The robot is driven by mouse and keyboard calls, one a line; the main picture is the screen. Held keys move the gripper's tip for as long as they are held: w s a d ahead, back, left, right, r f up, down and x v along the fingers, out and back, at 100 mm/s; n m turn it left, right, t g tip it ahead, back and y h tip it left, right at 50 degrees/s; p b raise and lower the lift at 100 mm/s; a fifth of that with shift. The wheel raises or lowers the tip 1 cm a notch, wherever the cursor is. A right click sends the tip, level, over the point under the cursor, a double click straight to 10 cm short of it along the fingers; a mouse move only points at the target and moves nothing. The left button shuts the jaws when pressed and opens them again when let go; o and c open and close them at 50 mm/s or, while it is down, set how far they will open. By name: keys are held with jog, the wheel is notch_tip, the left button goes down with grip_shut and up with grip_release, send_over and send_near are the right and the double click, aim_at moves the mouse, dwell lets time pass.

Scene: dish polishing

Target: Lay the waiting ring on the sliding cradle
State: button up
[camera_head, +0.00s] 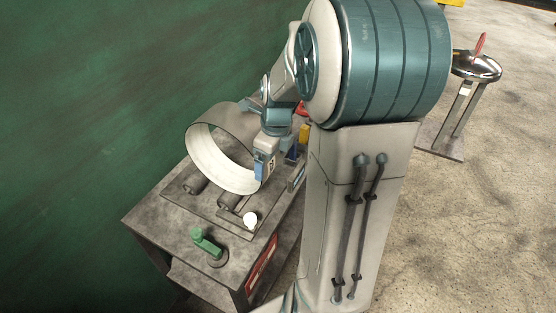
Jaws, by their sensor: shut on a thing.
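The ring (213,163) is a wide grey band with a pale inside, standing on edge so that its opening faces the lower left. My gripper (262,167) is shut on the ring's right side wall. The sliding cradle (222,217) is a dark plate with two rollers on top of a grey metal bench. The left roller (195,184) and the right roller (231,201) lie right below the ring. I cannot tell whether the ring touches the rollers or hangs just above them. My arm hides the area behind the gripper.
A white ball knob (250,220) stands at the cradle's front right. A green crank handle (206,242) is on the bench's (160,221) front part. A green wall (90,100) rises behind. A shiny dish (477,66) sits on a stand at far right. The floor at right is open.

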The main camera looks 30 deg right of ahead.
aim_at(248, 126)
jog(key=shift+w+a+f+b, duration=0.6)
jog(key=shift+w+a, duration=0.1)
jog(key=shift+w, duration=0.4)
jog(key=shift+w+a+f+b, duration=0.6)
jog(key=shift+w+a, duration=0.1)
jog(key=shift+w, duration=0.4)
jog(key=shift+w+a+f+b, duration=0.6)
jog(key=shift+w+a, duration=0.1)
jog(key=shift+w, duration=0.4)
jog(key=o, duration=1.8)
jog(key=shift+c, duration=0.2)
jog(key=shift+s+f, duration=0.15)
jog(key=shift+s, duration=0.15)
jog(key=r, duration=0.4)
jog(key=s+r, duration=0.1)
jog(key=r, duration=0.4)
jog(key=d+r, duration=0.1)
jog(key=r, duration=0.4)
jog(key=shift+s+b, duration=0.15)
jog(key=shift+b, duration=0.15)
